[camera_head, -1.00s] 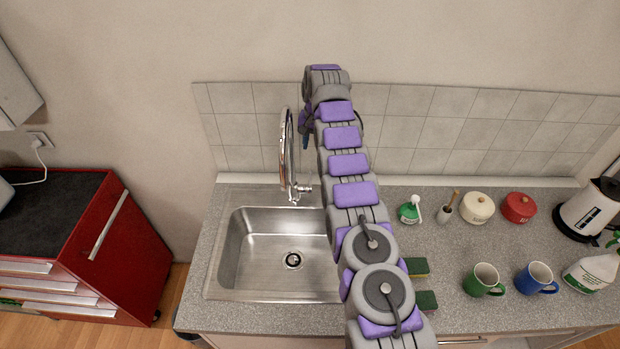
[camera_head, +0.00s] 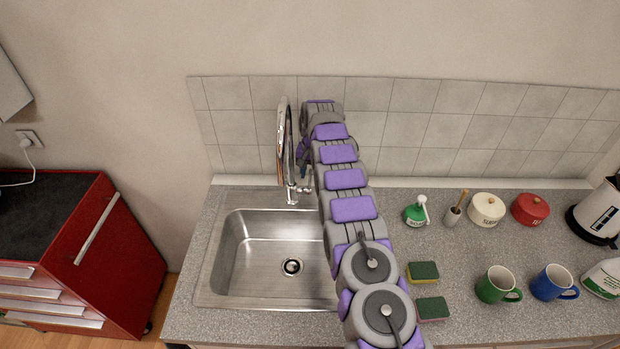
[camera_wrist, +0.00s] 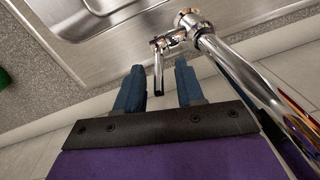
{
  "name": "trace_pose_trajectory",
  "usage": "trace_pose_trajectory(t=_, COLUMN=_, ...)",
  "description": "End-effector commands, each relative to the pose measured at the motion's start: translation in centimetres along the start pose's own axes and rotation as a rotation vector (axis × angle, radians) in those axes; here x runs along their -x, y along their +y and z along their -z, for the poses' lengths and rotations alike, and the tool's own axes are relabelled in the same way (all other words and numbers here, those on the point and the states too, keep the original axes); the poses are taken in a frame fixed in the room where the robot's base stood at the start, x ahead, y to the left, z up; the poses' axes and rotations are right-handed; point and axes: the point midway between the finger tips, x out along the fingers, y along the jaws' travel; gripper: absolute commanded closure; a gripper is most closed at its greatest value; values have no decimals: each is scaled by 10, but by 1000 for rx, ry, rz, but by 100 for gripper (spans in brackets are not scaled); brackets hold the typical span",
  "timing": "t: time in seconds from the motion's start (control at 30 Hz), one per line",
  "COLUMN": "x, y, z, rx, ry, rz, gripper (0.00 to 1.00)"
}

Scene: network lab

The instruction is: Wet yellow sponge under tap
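A sponge with a green top and yellow side (camera_head: 422,272) lies on the counter right of my arm. The chrome tap (camera_head: 287,150) stands at the sink's (camera_head: 272,255) back edge; its spout (camera_wrist: 250,82) shows at right in the wrist view. In the wrist view, my gripper (camera_wrist: 159,84) is open, with two blue fingers apart. The tap's lever (camera_wrist: 158,78) appears in the gap between them; I cannot tell whether they touch it. In the head view my arm mostly hides the gripper. No water is visible.
A second sponge with a reddish side (camera_head: 432,309) lies nearer the front. Green mug (camera_head: 493,284), blue mug (camera_head: 549,281), green bottle (camera_head: 414,214), brush holder (camera_head: 452,215), white pot (camera_head: 486,208), red pot (camera_head: 530,208) and kettle (camera_head: 597,212) stand to the right. The sink bowl is empty.

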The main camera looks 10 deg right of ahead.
Motion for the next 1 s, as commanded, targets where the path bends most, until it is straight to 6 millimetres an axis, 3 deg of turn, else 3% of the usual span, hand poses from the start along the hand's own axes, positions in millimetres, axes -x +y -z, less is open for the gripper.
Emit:
trace_pose_trajectory(t=0.13, x=-13, y=0, z=-1, rx=0, ry=-2, rz=-1, gripper=62)
trace_pose_trajectory(t=0.4, x=-15, y=0, z=0, rx=0, ry=-1, rz=0, gripper=62)
trace_pose_trajectory(t=0.8, x=-15, y=0, z=0, rx=0, ry=-1, rz=0, gripper=100)
trace_pose_trajectory(t=1.0, x=-15, y=0, z=0, rx=0, ry=-1, rz=0, gripper=100)
